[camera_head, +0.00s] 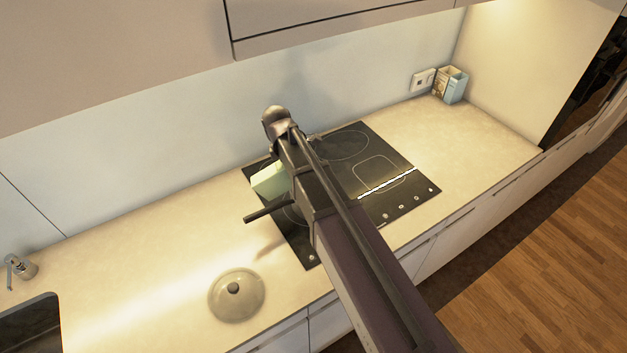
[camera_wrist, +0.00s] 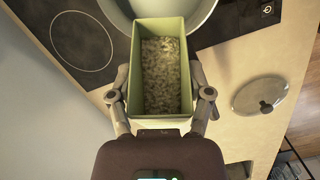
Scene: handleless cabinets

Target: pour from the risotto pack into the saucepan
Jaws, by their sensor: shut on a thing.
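The risotto pack is a pale green, open-topped box (camera_wrist: 160,27) full of pale grains. My gripper (camera_wrist: 160,94) is shut on it, with a finger on each long side. The saucepan (camera_wrist: 202,18) shows at the top of the wrist view as a grey-green rim and inner wall, partly hidden by the pack. The pack's far end overlaps the saucepan's opening in that view. The grains are still inside the pack. In the head view the pack (camera_head: 270,180) shows left of my arm over the hob; the saucepan's body is mostly hidden there.
The black hob (camera_head: 385,165) is set in the pale counter. A carton (camera_head: 452,86) stands in the back right corner. A sink (camera_head: 30,328) is at left; cupboards (camera_head: 330,22) hang above.

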